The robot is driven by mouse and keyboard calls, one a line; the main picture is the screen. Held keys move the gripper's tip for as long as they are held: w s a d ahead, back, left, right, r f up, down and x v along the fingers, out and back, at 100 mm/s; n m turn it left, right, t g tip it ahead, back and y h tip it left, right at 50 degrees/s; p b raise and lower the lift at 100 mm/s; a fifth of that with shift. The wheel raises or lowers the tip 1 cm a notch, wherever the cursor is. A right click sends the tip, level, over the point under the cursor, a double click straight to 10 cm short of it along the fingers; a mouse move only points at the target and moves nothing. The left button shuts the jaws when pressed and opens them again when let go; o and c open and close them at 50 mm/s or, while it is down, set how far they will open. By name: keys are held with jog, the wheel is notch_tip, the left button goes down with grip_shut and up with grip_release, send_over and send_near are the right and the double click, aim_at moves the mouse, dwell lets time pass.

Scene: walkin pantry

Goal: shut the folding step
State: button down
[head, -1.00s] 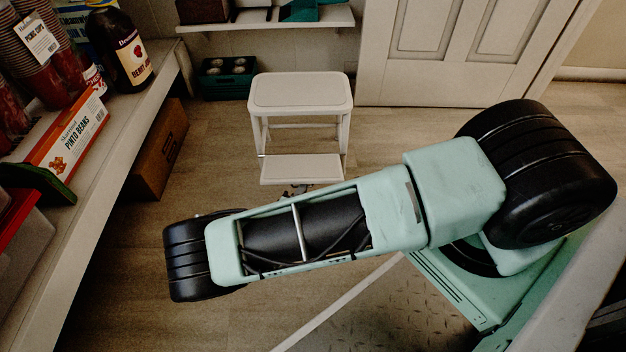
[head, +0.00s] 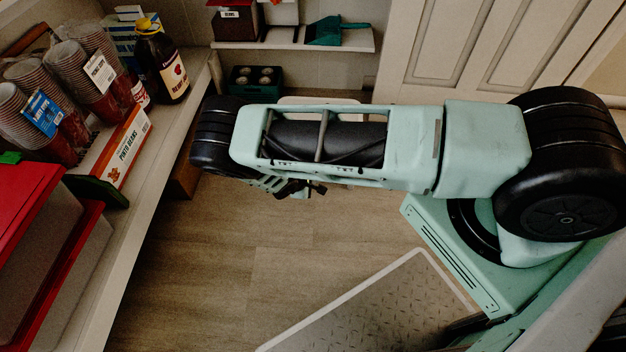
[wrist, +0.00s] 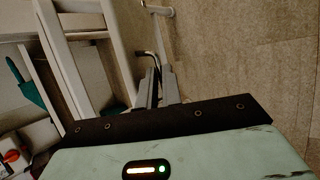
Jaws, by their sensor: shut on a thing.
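The folding step (head: 318,100) is white and stands on the floor. In the head view my arm hides most of it, and only the edge of its top shows above the arm. In the wrist view its pale frame (wrist: 112,45) fills the upper left, with a thin bent metal bar (wrist: 145,54) at the fingertips. My gripper (wrist: 158,78) is shut on a part of the step near that bar; the exact grip is too dark to tell. In the head view my gripper (head: 300,190) shows partly below the arm. How far the lower tread is folded is hidden.
A shelf (head: 140,215) with cups, a bottle (head: 163,68) and boxes runs along the left. A green crate (head: 256,80) stands below the back shelf (head: 290,37). A pale panelled door (head: 490,50) is at the back right.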

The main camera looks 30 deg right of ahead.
jog(key=shift+w+d+r+g+y+p, duration=0.15)
jog(key=shift+w+d+r+g+y, duration=0.1)
jog(key=shift+w+r, duration=0.15)
jog(key=shift+w+d+r+g+y+p, duration=0.15)
jog(key=shift+w+r+g, duration=0.1)
jog(key=shift+w+r, duration=0.1)
jog(key=shift+w+d+r, duration=0.4)
jog(key=shift+w+d, duration=0.1)
jog(key=shift+w, duration=0.15)
jog(key=shift+w+d+r, duration=0.35)
jog(key=shift+w+d, duration=0.1)
jog(key=shift+w, duration=0.15)
jog(key=c, duration=1.8)
grip_release()
jog(key=shift+c, duration=0.2)
jog(key=p+v, duration=0.4)
jog(key=v, duration=1.3)
jog(key=shift+r, duration=0.2)
jog(key=shift+a, duration=0.15)
